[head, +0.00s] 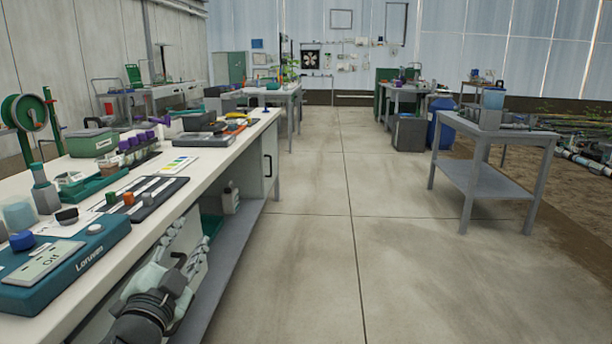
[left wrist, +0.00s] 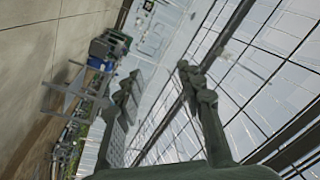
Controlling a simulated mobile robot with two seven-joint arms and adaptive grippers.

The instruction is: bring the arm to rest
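My left gripper (head: 190,250) is low at the left in the head view, beside the front of the white-topped bench and below its top. The dark wrist is nearest me and the pale fingers point away. In the left wrist view the two fingers of this gripper (left wrist: 158,85) stand well apart, with only background between them. It is open and empty. The wrist picture is turned on its side. My right arm and gripper are not in view.
The long bench (head: 225,149) along the left carries a teal scale (head: 75,262), a dark tray and a green case (head: 92,142). A grey shelf (head: 232,240) runs under it. The concrete floor (head: 330,230) is clear ahead. A grey table (head: 500,133) stands at right.

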